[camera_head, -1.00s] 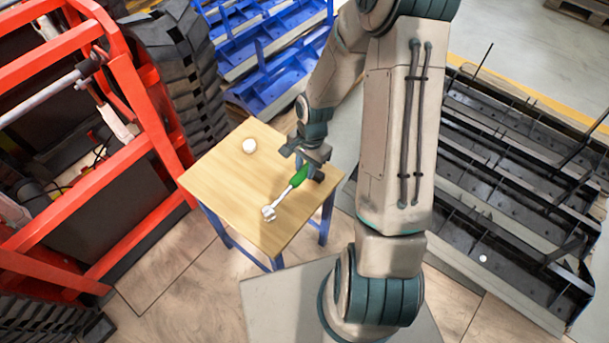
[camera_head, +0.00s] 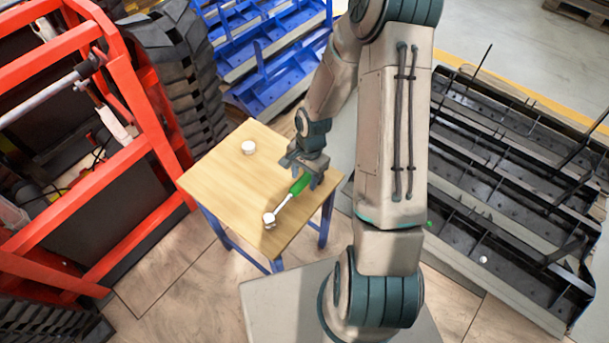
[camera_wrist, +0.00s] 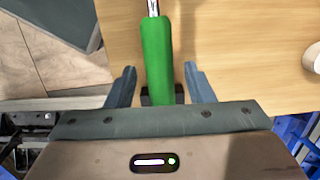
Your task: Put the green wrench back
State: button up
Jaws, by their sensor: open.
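The green wrench has a green handle (camera_head: 300,184) and a silver shaft and head (camera_head: 270,219). It lies on a small wooden table (camera_head: 225,190) with blue legs. My gripper (camera_head: 304,178) is over the handle end of the wrench. In the wrist view my gripper (camera_wrist: 160,90) is open, with one finger on each side of the green handle (camera_wrist: 157,55) and a gap on both sides. The silver head is outside the wrist view, where only the start of the shaft (camera_wrist: 153,8) shows.
Blue racks (camera_head: 270,75) are behind the table, black racks (camera_head: 500,190) at right. The table's left half is mostly clear.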

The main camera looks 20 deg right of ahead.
notch_tip(320, 180, up, 12)
jog(key=d+p, duration=0.2)
jog(key=s+a+r+n+t, duration=0.1)
jog(key=s+r+n, duration=0.4)
jog(key=s+r, duration=0.2)
jog(key=s+a+r+n+t+h, duration=0.1)
jog(key=s+r+n, duration=0.4)
jog(key=r, duration=0.6)
jog(key=shift+s+a+r+n+t, duration=0.15)
jog(key=shift+s+r+n+t, duration=0.2)
jog(key=shift+s+t, duration=0.4)
jog(key=shift+s, duration=0.15)
jog(key=p+v, duration=0.2)
jog(key=w+p+v, duration=0.1)
jog(key=v, duration=0.1)
jog(key=shift+r+p, duration=0.2)
jog(key=shift+p, duration=0.15)
